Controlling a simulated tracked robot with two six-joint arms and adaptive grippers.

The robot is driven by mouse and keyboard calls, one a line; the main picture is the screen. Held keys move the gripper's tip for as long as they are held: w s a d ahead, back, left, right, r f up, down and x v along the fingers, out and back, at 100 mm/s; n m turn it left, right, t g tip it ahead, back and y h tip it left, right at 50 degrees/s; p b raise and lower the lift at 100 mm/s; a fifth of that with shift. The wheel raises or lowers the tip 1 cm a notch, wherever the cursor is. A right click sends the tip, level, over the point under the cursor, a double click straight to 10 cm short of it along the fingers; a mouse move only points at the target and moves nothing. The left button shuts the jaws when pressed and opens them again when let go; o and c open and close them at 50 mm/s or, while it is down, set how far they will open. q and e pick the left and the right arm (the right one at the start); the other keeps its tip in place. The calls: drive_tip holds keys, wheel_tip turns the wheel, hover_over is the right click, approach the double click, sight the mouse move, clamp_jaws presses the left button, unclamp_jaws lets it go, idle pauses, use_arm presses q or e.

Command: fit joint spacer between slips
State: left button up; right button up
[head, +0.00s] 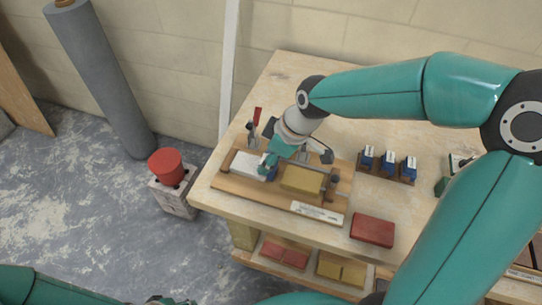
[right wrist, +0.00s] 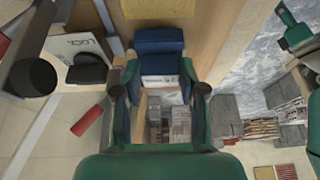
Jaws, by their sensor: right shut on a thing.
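My right gripper (head: 268,168) is shut on a blue joint spacer (right wrist: 158,50), which shows between its two fingers in the right wrist view. In the head view it is over the wooden board, at the gap between the pale grey-white slip (head: 249,165) and the yellow slip (head: 302,180). The yellow slip also shows at the top edge of the right wrist view (right wrist: 158,8). I cannot tell whether the spacer touches either slip or how deep it sits. My left gripper (head: 170,300) is barely in view at the bottom edge; its fingers cannot be made out.
Several blue-and-white pieces (head: 388,163) stand in a rack right of the board (head: 228,186). A red brick (head: 372,230) lies at the bench's front. More slips lie on the shelf below. A red tub (head: 166,167) stands on a block on the floor at left.

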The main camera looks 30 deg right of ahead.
idle(0.7)
drive_tip(key=o, duration=1.5)
drive_tip(key=shift+s, duration=0.1)
drive_tip(key=shift+o, duration=0.2)
drive_tip(key=shift+r, duration=0.1)
drive_tip(key=shift+r+p, duration=2.35)
drive_tip(key=shift+r, duration=1.05)
